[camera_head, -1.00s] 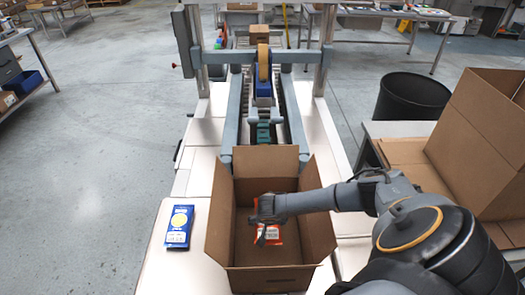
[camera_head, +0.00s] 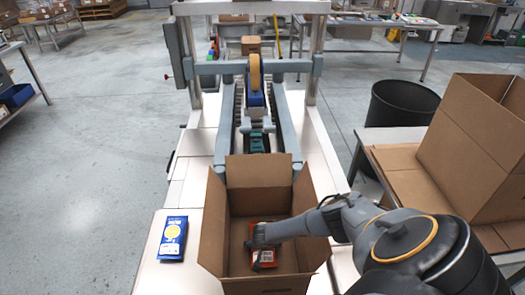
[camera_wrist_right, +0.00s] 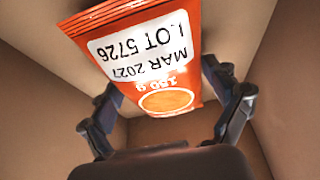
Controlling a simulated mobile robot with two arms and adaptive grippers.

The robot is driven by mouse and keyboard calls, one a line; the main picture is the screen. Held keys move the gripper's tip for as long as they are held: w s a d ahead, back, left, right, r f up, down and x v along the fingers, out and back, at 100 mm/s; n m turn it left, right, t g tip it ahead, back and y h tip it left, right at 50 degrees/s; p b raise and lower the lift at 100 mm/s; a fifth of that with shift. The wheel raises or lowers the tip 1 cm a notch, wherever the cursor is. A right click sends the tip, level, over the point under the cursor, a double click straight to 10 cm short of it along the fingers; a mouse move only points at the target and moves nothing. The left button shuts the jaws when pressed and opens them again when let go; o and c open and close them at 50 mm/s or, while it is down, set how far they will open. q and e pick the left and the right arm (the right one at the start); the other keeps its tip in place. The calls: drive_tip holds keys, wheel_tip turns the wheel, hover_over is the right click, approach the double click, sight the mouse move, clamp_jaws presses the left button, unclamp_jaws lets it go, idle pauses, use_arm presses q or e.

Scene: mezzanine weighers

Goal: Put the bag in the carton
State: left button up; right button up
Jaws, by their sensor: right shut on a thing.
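The open carton (camera_head: 212,236) stands on the pale bench, flaps up. My right gripper (camera_head: 258,250) reaches down inside it from the right and is shut on an orange bag (camera_head: 268,257). In the right wrist view the bag (camera_wrist_right: 150,55) hangs between the two fingers (camera_wrist_right: 172,105), with a white label and an orange disc showing. Carton walls surround it there. I cannot tell whether the bag touches the carton floor. My left gripper is not in view.
A larger open carton (camera_head: 470,150) is on the right table, near a black bin (camera_head: 400,105).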

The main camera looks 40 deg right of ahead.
drive_tip(key=shift+f, duration=0.2)
drive_tip(key=o, duration=1)
drive_tip(key=shift+r, duration=0.1)
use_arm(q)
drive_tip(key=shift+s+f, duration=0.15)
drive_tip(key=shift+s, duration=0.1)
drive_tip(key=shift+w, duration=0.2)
use_arm(e)
drive_tip(key=shift+s+r, duration=0.1)
drive_tip(key=shift+r, duration=0.3)
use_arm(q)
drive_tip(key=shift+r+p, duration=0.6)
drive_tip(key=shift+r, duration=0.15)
use_arm(e)
drive_tip(key=v, duration=1.1)
drive_tip(key=shift+a+r, duration=0.2)
